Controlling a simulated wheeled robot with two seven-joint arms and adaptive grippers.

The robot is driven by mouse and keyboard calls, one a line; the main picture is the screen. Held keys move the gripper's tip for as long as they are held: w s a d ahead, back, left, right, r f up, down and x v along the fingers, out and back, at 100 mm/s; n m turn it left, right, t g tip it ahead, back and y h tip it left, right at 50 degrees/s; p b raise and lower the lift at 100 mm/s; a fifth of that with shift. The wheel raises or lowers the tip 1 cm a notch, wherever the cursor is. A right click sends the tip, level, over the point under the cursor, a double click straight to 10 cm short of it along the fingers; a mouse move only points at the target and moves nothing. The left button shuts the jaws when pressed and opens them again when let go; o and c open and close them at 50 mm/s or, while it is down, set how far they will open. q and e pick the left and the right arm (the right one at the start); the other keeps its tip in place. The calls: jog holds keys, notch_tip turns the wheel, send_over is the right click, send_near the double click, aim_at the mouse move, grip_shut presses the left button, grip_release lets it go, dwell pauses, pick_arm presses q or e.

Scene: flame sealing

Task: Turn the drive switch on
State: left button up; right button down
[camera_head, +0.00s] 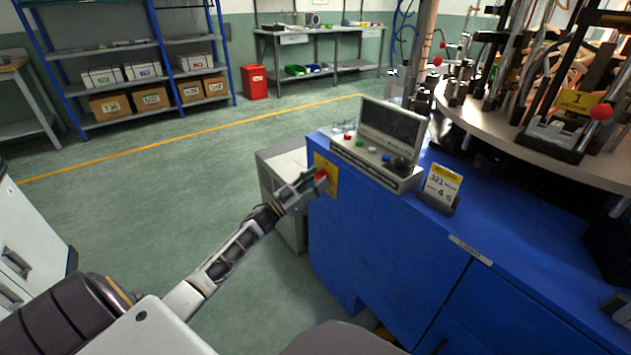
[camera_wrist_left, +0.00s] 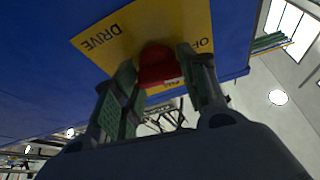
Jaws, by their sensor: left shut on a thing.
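In the head view the red knob (camera_head: 321,174) and yellow plate (camera_head: 332,181) are on the left side of the blue machine cabinet (camera_head: 400,250). My left gripper (camera_head: 312,182) is at the plate, its fingers on either side of the knob. In the left wrist view the green-padded fingers (camera_wrist_left: 160,85) are shut on the red knob. The knob's exact setting is hard to read. My right gripper is not in view.
A grey control box (camera_head: 375,165) with coloured buttons and a screen stands on the cabinet top. A card sign (camera_head: 441,188) stands beside it. A round machine table (camera_head: 490,125) is at the right. A grey cabinet (camera_head: 283,165) stands behind my gripper. Floor at left is clear.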

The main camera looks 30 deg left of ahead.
pick_arm(q)
jog(key=m+g+h, duration=0.1)
jog(key=m, duration=0.3)
jog(key=m+g+h+p, duration=0.1)
jog(key=m+g, duration=0.1)
jog(key=m, duration=0.3)
jog(key=m+g+h+p, duration=0.1)
jog(key=m+g, duration=0.1)
jog(key=m, duration=0.3)
jog(key=shift+a+r+h, duration=0.15)
jog(key=shift+a+h, duration=0.05)
jog(key=shift+h, duration=0.2)
jog(key=m+g, duration=0.1)
jog(key=m, duration=0.2)
jog(key=shift+p, duration=0.4)
jog(key=m+g+p, duration=0.1)
jog(key=m, duration=0.2)
jog(key=shift+y, duration=0.4)
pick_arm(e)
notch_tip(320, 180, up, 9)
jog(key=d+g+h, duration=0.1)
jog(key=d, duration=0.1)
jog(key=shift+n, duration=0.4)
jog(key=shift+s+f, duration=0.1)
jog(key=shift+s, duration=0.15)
